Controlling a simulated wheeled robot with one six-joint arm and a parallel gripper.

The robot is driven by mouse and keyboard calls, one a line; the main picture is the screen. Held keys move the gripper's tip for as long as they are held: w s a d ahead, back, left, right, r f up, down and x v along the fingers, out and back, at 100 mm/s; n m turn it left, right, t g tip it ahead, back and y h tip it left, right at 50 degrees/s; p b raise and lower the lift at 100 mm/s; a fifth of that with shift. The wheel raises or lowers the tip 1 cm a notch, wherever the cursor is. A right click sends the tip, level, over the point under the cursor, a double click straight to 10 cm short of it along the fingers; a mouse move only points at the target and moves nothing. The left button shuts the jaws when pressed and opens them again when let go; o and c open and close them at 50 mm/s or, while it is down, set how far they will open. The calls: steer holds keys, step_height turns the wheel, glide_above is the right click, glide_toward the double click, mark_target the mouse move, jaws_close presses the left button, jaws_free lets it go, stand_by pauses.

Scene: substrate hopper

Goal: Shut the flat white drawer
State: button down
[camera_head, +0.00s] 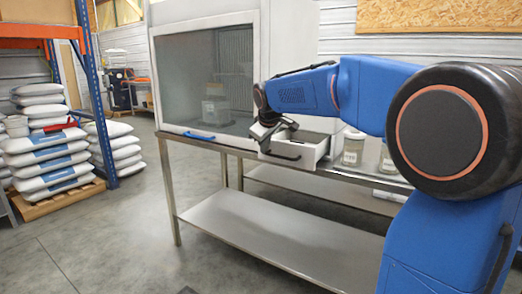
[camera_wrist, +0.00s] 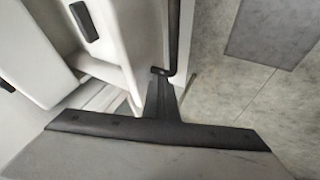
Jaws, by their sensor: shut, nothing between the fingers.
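The flat white drawer (camera_head: 306,152) stands pulled out at the front of the steel table, below the right part of the white cabinet. Its dark bar handle (camera_head: 284,156) is on its front face. My gripper (camera_head: 264,148) is shut and empty at the left end of the drawer front. In the wrist view the white drawer front (camera_wrist: 128,38) and the dark handle (camera_wrist: 173,40) show just beyond my gripper (camera_wrist: 160,76). The fingertips are very near the handle's end; I cannot tell whether they touch. My gripper and forearm hide part of the drawer in the head view.
The white cabinet (camera_head: 282,38) has a glass front and a blue handle (camera_head: 199,136). Glass jars (camera_head: 353,147) stand on the steel table (camera_head: 228,149) right of the drawer. Stacked sacks (camera_head: 45,150) and a blue rack post (camera_head: 96,95) are at left. The floor in front is clear.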

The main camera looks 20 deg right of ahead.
steer(key=w+d, duration=0.3)
steer(key=d, duration=0.1)
steer(key=w+d, duration=0.3)
steer(key=d, duration=0.1)
steer(key=w+d, duration=0.4)
steer(key=shift+d, duration=0.35)
steer(key=shift+w+d, duration=0.35)
steer(key=shift+d, duration=0.15)
steer(key=shift+r, duration=0.15)
steer(key=shift+r, duration=0.1)
steer(key=v, duration=0.8)
steer(key=shift+s+a, duration=0.2)
steer(key=s+a+f+m, duration=0.1)
steer(key=s+a+f, duration=0.2)
steer(key=s, duration=0.6)
steer(key=s+a+f+m+g, duration=0.1)
steer(key=s+a+f, duration=0.15)
steer(key=s, duration=0.65)
steer(key=s+a+f+m, duration=0.15)
steer(key=s+a, duration=0.25)
steer(key=s, duration=0.6)
steer(key=s+a+f+m, duration=0.1)
steer(key=s+a+f, duration=0.1)
steer(key=s+f, duration=0.7)
steer(key=s+a+f+m+g+y, duration=0.1)
steer(key=s+a+f+m, duration=0.1)
steer(key=s+f, duration=0.7)
steer(key=s, duration=0.4)
steer(key=shift+s+f+y, duration=0.3)
steer(key=shift+s+f, duration=0.05)
